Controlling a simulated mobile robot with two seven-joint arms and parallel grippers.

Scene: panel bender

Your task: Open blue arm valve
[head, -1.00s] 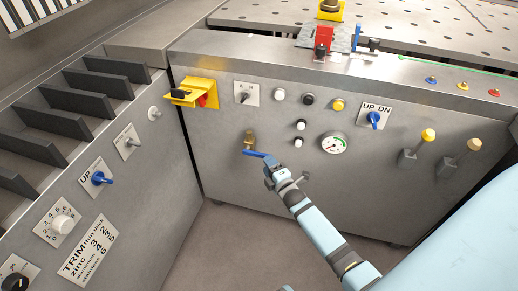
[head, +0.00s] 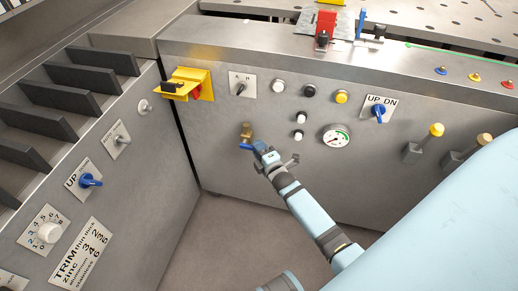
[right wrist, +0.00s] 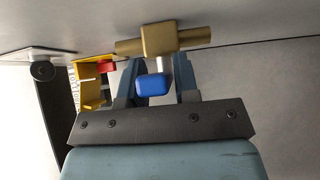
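The brass valve (head: 246,131) sits on the grey front panel, and its blue arm (head: 246,147) shows just below the brass body, partly hidden by my right gripper. My right gripper (head: 273,156) is at the blue arm, with its fingers spread. In the right wrist view, the brass valve body (right wrist: 160,40) lies just beyond the fingertips. The blue arm's end (right wrist: 155,86) points toward the camera between the two open fingers (right wrist: 160,78). I cannot tell whether either finger touches it. My left gripper is not in view.
A yellow bracket with a red knob (head: 190,84) is on the panel at upper left. A gauge (head: 336,135), an UP DN switch (head: 378,112) and levers (head: 429,140) are to the right. The side panel (head: 125,190) stands at left. The floor below is clear.

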